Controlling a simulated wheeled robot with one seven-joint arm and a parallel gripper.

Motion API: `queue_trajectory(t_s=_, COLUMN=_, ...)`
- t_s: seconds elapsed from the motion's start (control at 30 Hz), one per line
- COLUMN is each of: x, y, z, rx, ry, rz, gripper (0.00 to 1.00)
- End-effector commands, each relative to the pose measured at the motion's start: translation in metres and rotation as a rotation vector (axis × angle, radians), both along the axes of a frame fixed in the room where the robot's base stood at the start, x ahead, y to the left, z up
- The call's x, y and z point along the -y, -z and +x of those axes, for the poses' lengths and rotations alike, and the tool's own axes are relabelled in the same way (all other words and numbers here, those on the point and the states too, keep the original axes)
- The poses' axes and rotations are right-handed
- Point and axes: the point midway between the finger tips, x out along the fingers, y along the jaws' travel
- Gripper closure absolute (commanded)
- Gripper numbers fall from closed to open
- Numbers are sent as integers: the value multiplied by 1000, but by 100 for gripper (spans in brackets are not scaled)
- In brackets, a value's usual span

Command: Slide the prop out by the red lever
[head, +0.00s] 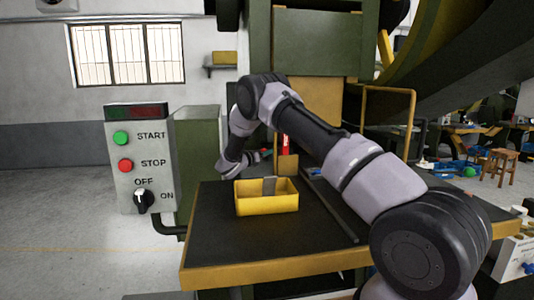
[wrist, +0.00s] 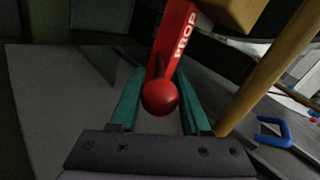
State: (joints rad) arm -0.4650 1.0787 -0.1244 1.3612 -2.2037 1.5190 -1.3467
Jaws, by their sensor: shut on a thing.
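The red prop lever (wrist: 176,38) carries white lettering that reads PROP and has a round red knob (wrist: 160,97) at its near end. In the wrist view my gripper (wrist: 158,78) has its teal fingers on either side of the lever and is shut on it. In the head view the red lever (head: 286,146) stands upright at the back of the dark table, in front of the machine. My gripper (head: 262,156) reaches it from the left, partly hidden by my arm. The prop's body behind the lever cannot be made out clearly.
A yellow bin (head: 266,206) with a grey piece inside sits on the dark table (head: 215,228). A yellow tubular guard (head: 412,115) stands right of the lever; a yellow bar (wrist: 268,85) passes close by in the wrist view. A control box (head: 142,170) stands at the left.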

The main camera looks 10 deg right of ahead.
Motion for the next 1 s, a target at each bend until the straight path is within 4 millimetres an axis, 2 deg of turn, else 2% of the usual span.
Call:
queue_trajectory(t_s=0.13, x=-11, y=1, z=0, rx=-1, ry=-4, rz=-1, gripper=100)
queue_trajectory(t_s=0.4, x=-51, y=1, z=0, rx=-1, ry=-3, rz=-1, gripper=100)
queue_trajectory(t_s=0.77, x=-58, y=0, z=0, rx=-1, ry=-6, rz=2, gripper=100)
queue_trajectory(t_s=0.8, x=-58, y=0, z=0, rx=-1, ry=-6, rz=2, gripper=38)
queue_trajectory(t_s=0.83, x=-58, y=0, z=0, rx=-1, ry=-6, rz=2, gripper=26)
queue_trajectory(t_s=1.0, x=-56, y=0, z=0, rx=0, ry=-3, rz=1, gripper=26)
